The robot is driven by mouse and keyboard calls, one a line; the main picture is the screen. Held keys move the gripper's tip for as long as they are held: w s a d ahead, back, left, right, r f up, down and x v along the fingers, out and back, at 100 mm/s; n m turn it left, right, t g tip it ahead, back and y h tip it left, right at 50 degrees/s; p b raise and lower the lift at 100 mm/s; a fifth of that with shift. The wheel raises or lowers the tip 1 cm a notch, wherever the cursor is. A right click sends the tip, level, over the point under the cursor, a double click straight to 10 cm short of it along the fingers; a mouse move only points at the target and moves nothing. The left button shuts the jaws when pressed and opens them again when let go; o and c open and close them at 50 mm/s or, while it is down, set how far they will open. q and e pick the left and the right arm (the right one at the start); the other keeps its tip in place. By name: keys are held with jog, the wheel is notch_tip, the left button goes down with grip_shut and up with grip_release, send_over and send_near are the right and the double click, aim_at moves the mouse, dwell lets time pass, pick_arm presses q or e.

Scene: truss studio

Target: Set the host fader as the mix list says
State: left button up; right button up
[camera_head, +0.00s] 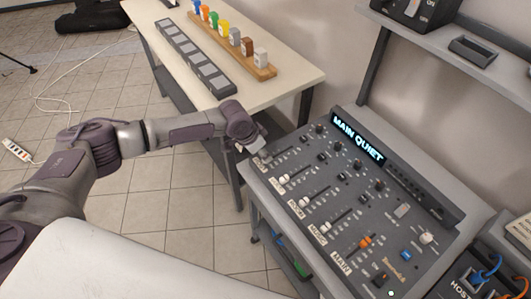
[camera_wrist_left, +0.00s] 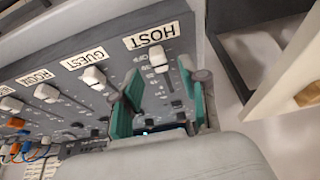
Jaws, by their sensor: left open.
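The grey mixer (camera_head: 345,185) has a lit display (camera_head: 358,138) reading "MAIN QUIET". In the left wrist view the host fader (camera_wrist_left: 158,58) is a white cap beside the HOST label (camera_wrist_left: 151,36), near the label end of its slot. My left gripper (camera_wrist_left: 160,76) is open, its two teal fingers on either side of the slot line, with the cap just ahead between the tips. Contact cannot be told. In the head view the left gripper (camera_head: 256,150) is over the mixer's far left corner and hides the host fader. My right gripper is not in view. No readable mix list shows.
The guest fader (camera_wrist_left: 94,77) is close beside the left finger, with more white faders beyond. An orange fader (camera_head: 365,242) is at the mixer's near end. A pale table (camera_head: 285,82) with a rack of coloured pieces (camera_head: 231,41) stands behind; a shelf (camera_head: 440,40) is at upper right.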

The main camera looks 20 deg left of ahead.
pick_arm(q)
jog(key=shift+x, duration=1.7)
jog(key=shift+r, duration=0.1)
grip_shut()
